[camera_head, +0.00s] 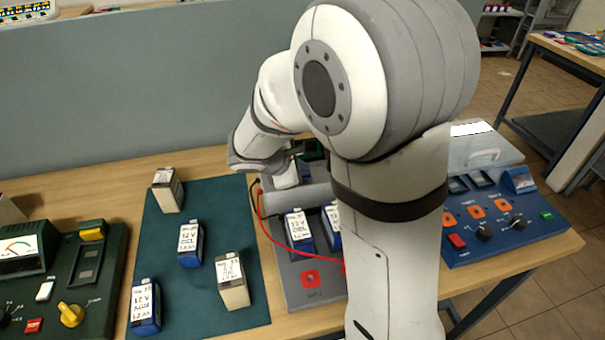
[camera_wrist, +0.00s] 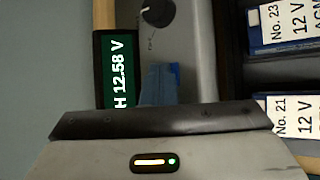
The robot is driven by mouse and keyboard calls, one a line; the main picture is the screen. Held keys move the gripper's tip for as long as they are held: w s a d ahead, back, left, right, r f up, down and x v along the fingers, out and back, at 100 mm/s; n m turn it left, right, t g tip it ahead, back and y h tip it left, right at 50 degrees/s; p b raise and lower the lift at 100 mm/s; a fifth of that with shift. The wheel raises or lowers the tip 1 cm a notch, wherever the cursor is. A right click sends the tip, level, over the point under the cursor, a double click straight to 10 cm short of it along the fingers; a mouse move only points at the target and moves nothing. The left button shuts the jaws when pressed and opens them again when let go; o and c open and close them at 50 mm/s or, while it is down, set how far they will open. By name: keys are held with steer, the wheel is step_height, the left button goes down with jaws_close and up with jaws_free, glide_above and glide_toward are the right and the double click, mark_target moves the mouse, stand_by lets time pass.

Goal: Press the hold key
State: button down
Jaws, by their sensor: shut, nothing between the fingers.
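In the wrist view a tester panel (camera_wrist: 197,60) carries a dark green display (camera_wrist: 122,75) that reads "H 12.58 V". A small blue patch (camera_wrist: 175,68), possibly the hold key, shows right at my fingertips and is mostly covered by them. My gripper (camera_wrist: 158,72) is shut and empty, its tips at or very near that patch; I cannot tell whether they touch it. In the head view my gripper (camera_head: 296,160) is at the back of the grey tester panel, and my arm hides much of that panel.
A dark knob (camera_wrist: 158,12) is beside the display. Blue batteries (camera_head: 298,230) stand in the tester's bays, with a red lead (camera_head: 275,240) and an orange-red button (camera_head: 310,279) nearby. Several batteries stand on the green mat (camera_head: 205,285). A blue panel (camera_head: 470,245) lies to the right.

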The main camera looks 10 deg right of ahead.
steer(key=shift+r+p, duration=0.45)
steer(key=shift+r, duration=0.25)
steer(key=shift+r, duration=0.1)
step_height(320, 180, up, 5)
steer(key=p, duration=0.3)
steer(key=shift+p, duration=0.4)
steer(key=s+r+m+g+y, duration=0.1)
steer(key=s+r+m+y, duration=0.1)
steer(key=s+m, duration=0.6)
steer(key=s+r+m+g+y, duration=0.1)
steer(key=s+m+y, duration=0.4)
steer(key=s, duration=0.8)
steer(key=r+m, duration=0.1)
steer(key=m, duration=0.2)
steer(key=shift+s+d+r, duration=0.15)
steer(key=shift+d+r, duration=0.15)
steer(key=shift+r, duration=0.05)
